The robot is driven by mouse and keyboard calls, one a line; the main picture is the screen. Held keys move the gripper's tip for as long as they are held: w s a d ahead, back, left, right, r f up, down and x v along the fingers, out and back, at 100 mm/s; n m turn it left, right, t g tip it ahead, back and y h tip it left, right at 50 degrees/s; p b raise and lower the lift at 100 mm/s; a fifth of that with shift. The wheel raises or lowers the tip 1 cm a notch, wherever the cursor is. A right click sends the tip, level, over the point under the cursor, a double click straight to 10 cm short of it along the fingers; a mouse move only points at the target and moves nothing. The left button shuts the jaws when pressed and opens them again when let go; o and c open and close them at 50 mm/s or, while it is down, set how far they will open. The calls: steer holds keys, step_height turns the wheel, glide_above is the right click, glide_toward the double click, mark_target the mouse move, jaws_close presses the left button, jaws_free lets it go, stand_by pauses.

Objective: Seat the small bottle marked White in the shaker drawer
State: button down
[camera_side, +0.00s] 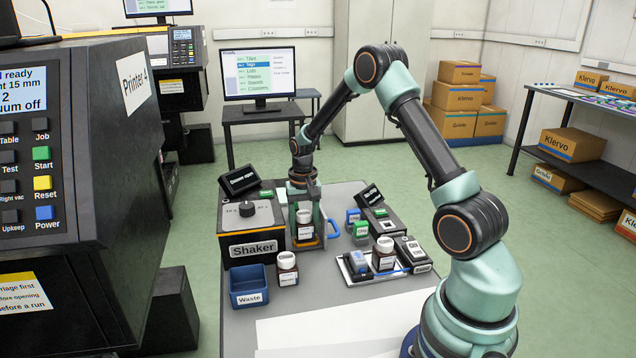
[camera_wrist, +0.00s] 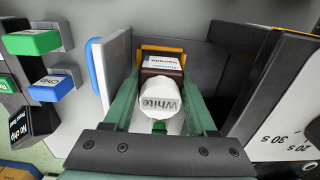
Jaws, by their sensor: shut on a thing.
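The small bottle marked White has a white cap (camera_wrist: 158,100) and a brown body with a pale label. It also shows in the side view (camera_side: 304,226), upright. My gripper (camera_wrist: 160,88) is shut on it, with one green finger on each side; the gripper is above the drawer in the side view (camera_side: 304,205). The shaker (camera_side: 252,232) has its drawer out, with a blue handle (camera_side: 333,230) and an orange edge (camera_wrist: 160,48). The bottle is within the drawer's outline. I cannot tell whether its base touches the drawer floor.
Another capped bottle (camera_side: 287,268) stands in front of the shaker, beside the blue Waste bin (camera_side: 249,287). A tray (camera_side: 350,276) at right holds a further bottle (camera_side: 384,253) and a blue-topped item. Green and blue chips (camera_wrist: 32,42) and black boxes lie right of the drawer in the side view.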

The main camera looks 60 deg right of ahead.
steer(key=shift+f, duration=0.3)
stand_by(0.5)
steer(key=shift+c, duration=0.6)
jaws_free()
steer(key=shift+d, duration=0.1)
steer(key=shift+c, duration=1.1)
steer(key=shift+o, duration=0.7)
steer(key=shift+s, duration=0.1)
steer(key=shift+r, duration=0.1)
